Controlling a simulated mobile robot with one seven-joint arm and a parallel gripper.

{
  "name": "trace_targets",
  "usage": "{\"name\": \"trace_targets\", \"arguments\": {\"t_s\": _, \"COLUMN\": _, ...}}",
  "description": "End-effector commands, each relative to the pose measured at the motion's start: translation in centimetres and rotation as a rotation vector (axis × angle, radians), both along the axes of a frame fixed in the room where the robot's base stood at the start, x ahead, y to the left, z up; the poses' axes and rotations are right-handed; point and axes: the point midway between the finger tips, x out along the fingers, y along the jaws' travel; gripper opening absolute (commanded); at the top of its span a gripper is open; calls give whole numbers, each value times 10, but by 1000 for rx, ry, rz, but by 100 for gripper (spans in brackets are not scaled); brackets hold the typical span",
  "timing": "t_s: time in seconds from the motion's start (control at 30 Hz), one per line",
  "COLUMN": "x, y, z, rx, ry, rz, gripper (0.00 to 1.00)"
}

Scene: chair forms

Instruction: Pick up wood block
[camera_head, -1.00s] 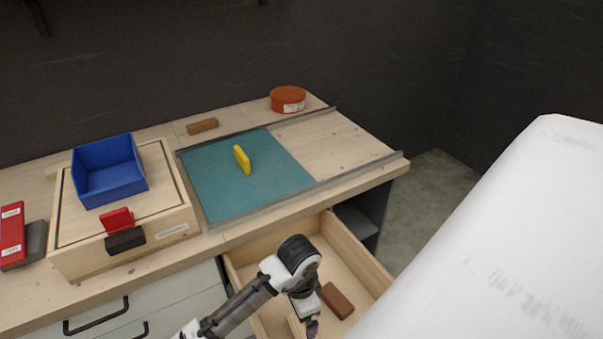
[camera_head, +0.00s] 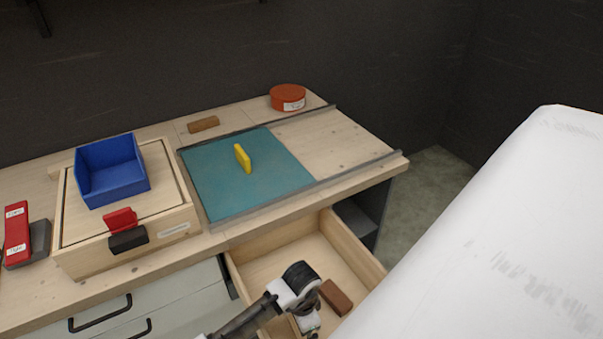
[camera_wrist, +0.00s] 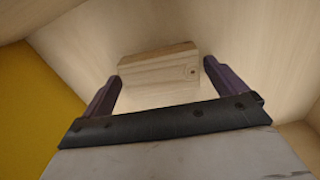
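A pale wood block (camera_wrist: 158,72) with a dark knot lies inside the open drawer in the wrist view. My gripper (camera_wrist: 161,85) is open, its two dark fingers apart with the block ahead between their tips. No finger clearly touches it. In the head view my gripper (camera_head: 308,325) reaches down into the drawer (camera_head: 275,262), and its fingertips are cut off or hidden at the lower edge. A darker brown block (camera_head: 336,298) lies in the drawer just right of my gripper.
Drawer walls surround my gripper closely. The worktop above holds a teal mat (camera_head: 225,190) with a yellow piece (camera_head: 243,158), a blue bin (camera_head: 112,172), a small brown block (camera_head: 203,124) and an orange round tin (camera_head: 288,97). A white surface (camera_head: 510,235) fills the right side.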

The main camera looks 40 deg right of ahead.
Motion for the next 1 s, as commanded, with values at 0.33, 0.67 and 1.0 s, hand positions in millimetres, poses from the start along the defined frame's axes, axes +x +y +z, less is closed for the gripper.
{"name": "trace_targets", "arguments": {"t_s": 0.33, "x": 0, "y": 0, "z": 0, "rx": 0, "ry": 0, "rz": 0, "gripper": 58}}
{"name": "trace_targets", "arguments": {"t_s": 0.67, "x": 0, "y": 0, "z": 8, "rx": -1, "ry": -1, "rz": 0, "gripper": 58}}
{"name": "trace_targets", "arguments": {"t_s": 1.0, "x": 0, "y": -2, "z": 78, "rx": -6, "ry": -3, "rz": -4, "gripper": 58}}
